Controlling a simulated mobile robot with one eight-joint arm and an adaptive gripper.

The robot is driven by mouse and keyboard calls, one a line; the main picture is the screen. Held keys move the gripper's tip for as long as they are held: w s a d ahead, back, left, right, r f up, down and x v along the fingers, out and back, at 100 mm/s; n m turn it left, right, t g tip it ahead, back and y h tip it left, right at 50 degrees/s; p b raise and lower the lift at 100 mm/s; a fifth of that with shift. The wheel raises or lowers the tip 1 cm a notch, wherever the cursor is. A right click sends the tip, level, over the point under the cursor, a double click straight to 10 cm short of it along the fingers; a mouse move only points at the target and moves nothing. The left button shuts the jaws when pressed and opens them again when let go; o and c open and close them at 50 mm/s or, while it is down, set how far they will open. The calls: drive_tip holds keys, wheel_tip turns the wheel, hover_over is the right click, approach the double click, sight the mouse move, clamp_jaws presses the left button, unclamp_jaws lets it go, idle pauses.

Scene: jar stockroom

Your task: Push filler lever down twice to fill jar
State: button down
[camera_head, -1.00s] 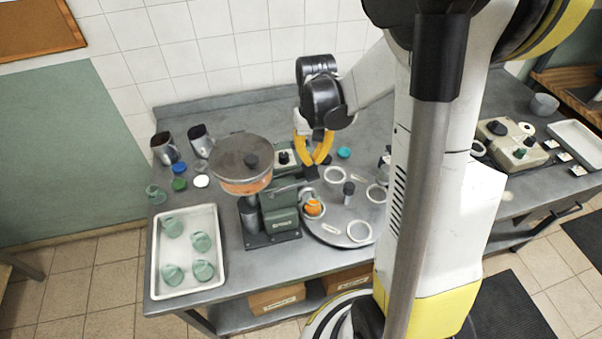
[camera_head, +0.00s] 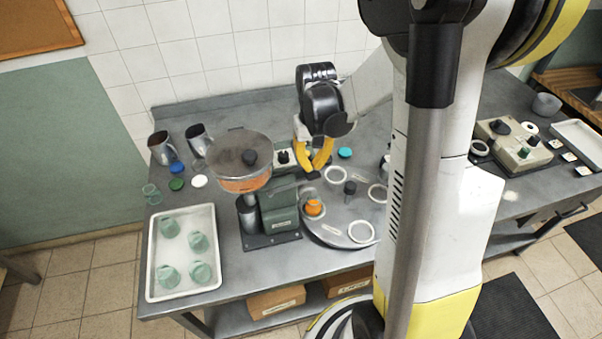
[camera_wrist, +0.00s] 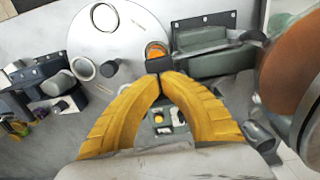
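The filler has a green body (camera_head: 280,208) on a dark base, with a round lidded hopper (camera_head: 240,168) of orange contents at its left. A jar (camera_head: 314,208) with orange contents stands on the turntable (camera_head: 335,228), right beside the filler; its orange top also shows in the wrist view (camera_wrist: 156,51). My gripper (camera_head: 313,173) is above and behind the jar, beside the filler's right side. In the wrist view its yellow fingers (camera_wrist: 164,75) meet at the tips, with nothing visible between them.
A white tray (camera_head: 183,288) with several green jars lies at the left. A small control box (camera_head: 285,160) sits behind the filler. Another device (camera_head: 510,145) is at the right.

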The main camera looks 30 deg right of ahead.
drive_tip(key=shift+f, duration=0.2)
drive_tip(key=shift+s+d+f+b, duration=0.1)
drive_tip(key=shift+f+b, duration=1.05)
drive_tip(key=shift+f, duration=0.05)
drive_tip(key=shift+d+f+b, duration=0.1)
drive_tip(key=shift+f+b, duration=1)
drive_tip(key=shift+f, duration=0.05)
drive_tip(key=shift+r, duration=0.2)
drive_tip(key=shift+r+p, duration=3)
drive_tip(key=shift+r, duration=1)
wheel_tip(320, 180, up, 5)
drive_tip(key=p, duration=0.3)
drive_tip(key=shift+r, duration=0.1)
